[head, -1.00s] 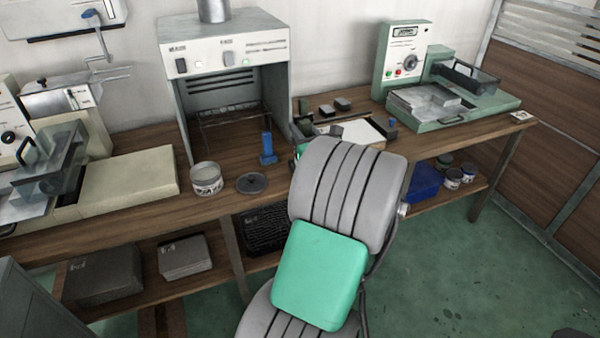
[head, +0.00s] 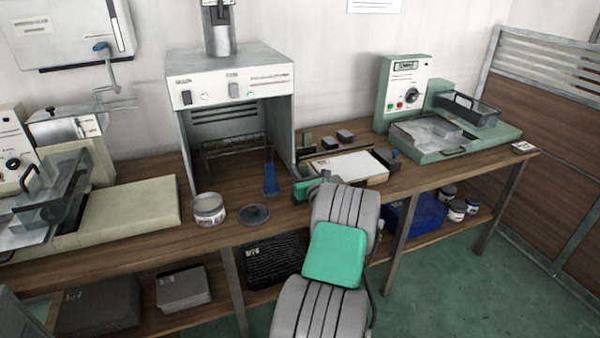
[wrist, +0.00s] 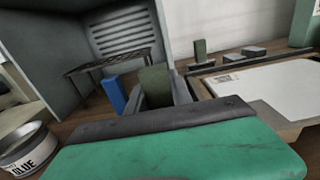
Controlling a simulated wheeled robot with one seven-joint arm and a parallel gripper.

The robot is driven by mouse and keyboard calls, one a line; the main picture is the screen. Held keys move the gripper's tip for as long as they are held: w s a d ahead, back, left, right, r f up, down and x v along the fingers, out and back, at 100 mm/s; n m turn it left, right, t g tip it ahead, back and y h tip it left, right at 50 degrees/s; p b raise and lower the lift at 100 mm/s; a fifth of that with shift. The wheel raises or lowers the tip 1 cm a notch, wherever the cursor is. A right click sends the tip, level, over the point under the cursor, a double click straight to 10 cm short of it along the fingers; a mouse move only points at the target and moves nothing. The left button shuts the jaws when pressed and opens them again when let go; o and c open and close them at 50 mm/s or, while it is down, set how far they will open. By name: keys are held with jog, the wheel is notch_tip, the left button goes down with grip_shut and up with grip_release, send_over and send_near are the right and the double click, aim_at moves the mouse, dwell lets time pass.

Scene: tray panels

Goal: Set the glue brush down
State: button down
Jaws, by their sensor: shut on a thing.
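My gripper (wrist: 157,98) is low over the bench, beside a white panel (head: 345,166). In the wrist view its two grey fingers are shut on a dark green-grey piece, which I take to be the glue brush (wrist: 155,84). Its lower part and any bristles are hidden, and I cannot tell whether it touches the bench. In the head view my gripper (head: 312,187) is partly covered by my arm. The glue pot (head: 209,209) stands open to the left and shows its label in the wrist view (wrist: 27,150). Its dark lid (head: 254,213) lies beside it.
A blue upright piece (head: 270,182) stands left of my gripper, close to the fingers in the wrist view (wrist: 113,95). A hooded cabinet (head: 230,76) stands behind. Small dark blocks (head: 345,135) lie behind the panel. A green machine (head: 440,135) fills the right end.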

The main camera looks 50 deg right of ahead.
jog(key=shift+f, duration=0.4)
jog(key=c, duration=1.1)
grip_release()
jog(key=shift+r, duration=0.1)
